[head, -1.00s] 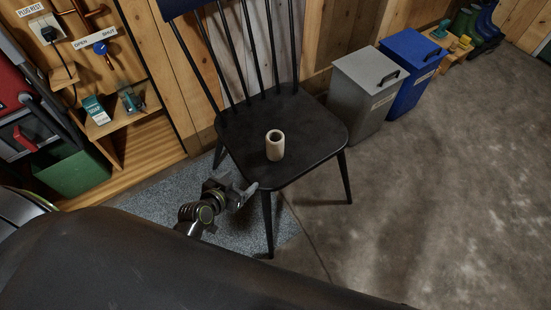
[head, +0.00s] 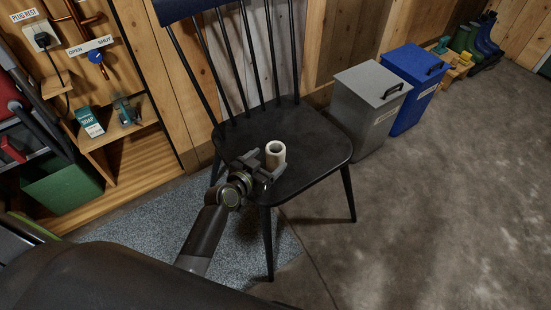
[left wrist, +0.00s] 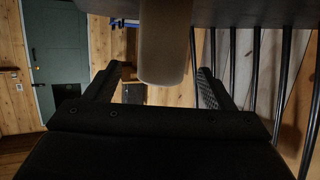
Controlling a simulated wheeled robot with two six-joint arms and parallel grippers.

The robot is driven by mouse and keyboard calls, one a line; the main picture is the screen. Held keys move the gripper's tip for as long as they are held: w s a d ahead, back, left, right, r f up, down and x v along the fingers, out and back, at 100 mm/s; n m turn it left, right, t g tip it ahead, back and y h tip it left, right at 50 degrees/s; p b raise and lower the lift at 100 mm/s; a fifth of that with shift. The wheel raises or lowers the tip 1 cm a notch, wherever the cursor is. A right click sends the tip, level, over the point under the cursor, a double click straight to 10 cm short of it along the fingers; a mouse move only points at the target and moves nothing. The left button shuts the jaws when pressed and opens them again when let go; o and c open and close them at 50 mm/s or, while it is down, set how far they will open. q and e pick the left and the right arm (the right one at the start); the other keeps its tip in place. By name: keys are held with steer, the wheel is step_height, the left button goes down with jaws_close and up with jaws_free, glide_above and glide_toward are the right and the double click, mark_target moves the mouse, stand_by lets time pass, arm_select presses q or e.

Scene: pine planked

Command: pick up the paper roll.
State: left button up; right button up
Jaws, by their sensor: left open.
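The paper roll (head: 275,155) is a short pale cylinder with a hollow core. It stands upright on the seat of the black chair (head: 312,143). My left gripper (head: 268,164) is open at the near left part of the seat, close to the roll. In the left wrist view the roll (left wrist: 164,45) shows large, between and ahead of the two open fingers (left wrist: 160,80), with gaps on both sides. The near lower part of the roll is partly hidden by the gripper in the head view. My right gripper is not in view.
The chair's spindled back rises behind the seat. A grey bin (head: 368,108) and a blue bin (head: 412,84) stand to the right. A wooden shelf (head: 100,140) and a green tub (head: 62,186) are at the left. The floor at right is open.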

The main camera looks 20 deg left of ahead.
mark_target(279, 150)
arm_select(q)
steer(key=shift+b+x, duration=0.5)
steer(key=shift+x, duration=3.1)
steer(key=shift+a+f, duration=0.1)
steer(key=shift+f, duration=0.05)
steer(key=shift+c, duration=0.2)
steer(key=c, duration=0.9)
steer(key=shift+c, duration=0.7)
